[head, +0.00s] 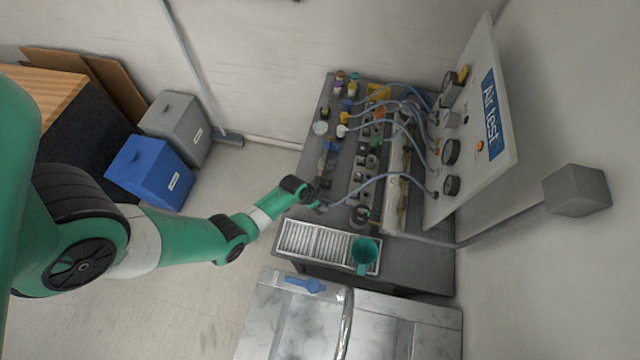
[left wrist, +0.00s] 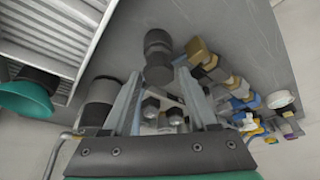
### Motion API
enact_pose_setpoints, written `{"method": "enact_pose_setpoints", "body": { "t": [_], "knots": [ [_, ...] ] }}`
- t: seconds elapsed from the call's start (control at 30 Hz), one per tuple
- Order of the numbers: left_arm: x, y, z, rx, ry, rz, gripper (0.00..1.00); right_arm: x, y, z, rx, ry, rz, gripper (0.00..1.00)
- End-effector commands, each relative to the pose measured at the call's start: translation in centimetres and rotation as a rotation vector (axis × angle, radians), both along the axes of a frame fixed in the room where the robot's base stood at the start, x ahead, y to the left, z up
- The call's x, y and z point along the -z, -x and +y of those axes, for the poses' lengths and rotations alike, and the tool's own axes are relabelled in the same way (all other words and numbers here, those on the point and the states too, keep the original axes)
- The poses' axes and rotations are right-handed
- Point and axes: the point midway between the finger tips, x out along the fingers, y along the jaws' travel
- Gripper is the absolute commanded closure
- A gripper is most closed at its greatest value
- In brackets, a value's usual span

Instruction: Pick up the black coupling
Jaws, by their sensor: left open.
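In the left wrist view a dark, stepped cylindrical part that looks like the black coupling (left wrist: 158,60) stands on the grey bench, just beyond my fingertips. My left gripper (left wrist: 158,78) is open, with one finger on each side of the line to this part. I cannot tell whether the fingers overlap it in depth. In the head view my left gripper (head: 318,204) is over the left edge of the bench, near the front of the fittings. The coupling cannot be told apart surely there. My right gripper is not in view.
Several fittings (head: 360,165) and blue hoses (head: 385,177) crowd the bench (head: 312,160). A panel marked "Air test" (head: 490,120) stands at right. A ribbed white tray (head: 315,240) and a green cup (head: 364,252) are in front. Grey and blue bins stand on the floor at left.

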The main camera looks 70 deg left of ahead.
Motion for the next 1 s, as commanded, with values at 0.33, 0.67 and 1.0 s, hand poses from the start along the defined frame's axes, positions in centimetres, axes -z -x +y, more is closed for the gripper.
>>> {"method": "enact_pose_setpoints", "body": {
  "t": [0.33, 0.67, 1.0],
  "knots": [
    [4.1, -1.5, 0.3, 0.001, 0.000, 0.000, 0.41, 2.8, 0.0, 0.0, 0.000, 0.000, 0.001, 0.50],
    [4.0, -1.5, 0.3, 0.001, 0.000, 0.000, 0.72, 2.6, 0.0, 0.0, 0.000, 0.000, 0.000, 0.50],
    [4.0, -1.5, 0.3, 0.001, 0.000, 0.000, 1.00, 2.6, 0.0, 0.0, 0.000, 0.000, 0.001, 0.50]
  ]
}}
